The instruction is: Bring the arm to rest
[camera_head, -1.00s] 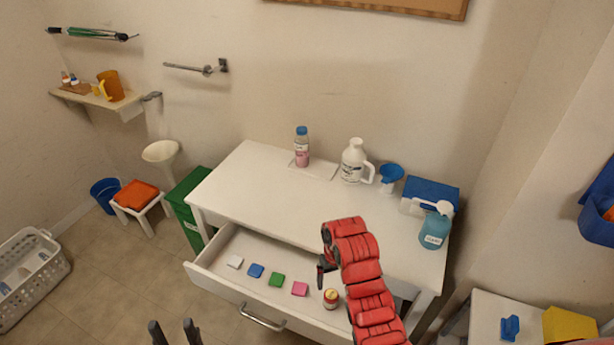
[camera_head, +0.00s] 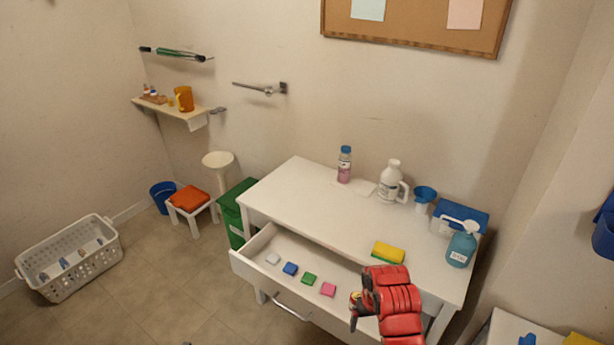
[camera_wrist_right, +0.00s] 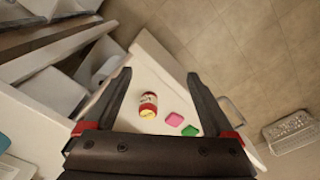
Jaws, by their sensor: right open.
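My right arm (camera_head: 392,305) is red and reaches over the right part of the open drawer (camera_head: 250,262) from the lower right. My right gripper (camera_wrist_right: 158,78) is open and empty in the right wrist view, with its two dark fingers spread apart. A red-and-white jar with a yellow top (camera_wrist_right: 148,105) shows between and beyond the fingers; I see no finger closed on it. In the head view the gripper is mostly hidden by the arm, with a dark finger (camera_head: 353,322) showing at its left. My left gripper is not in view.
The drawer holds white, blue, green and pink blocks (camera_head: 328,289). The white desk (camera_head: 300,200) bears a yellow sponge (camera_head: 388,252), bottles and a blue spray bottle (camera_head: 462,245). A laundry basket (camera_head: 70,262) stands far left.

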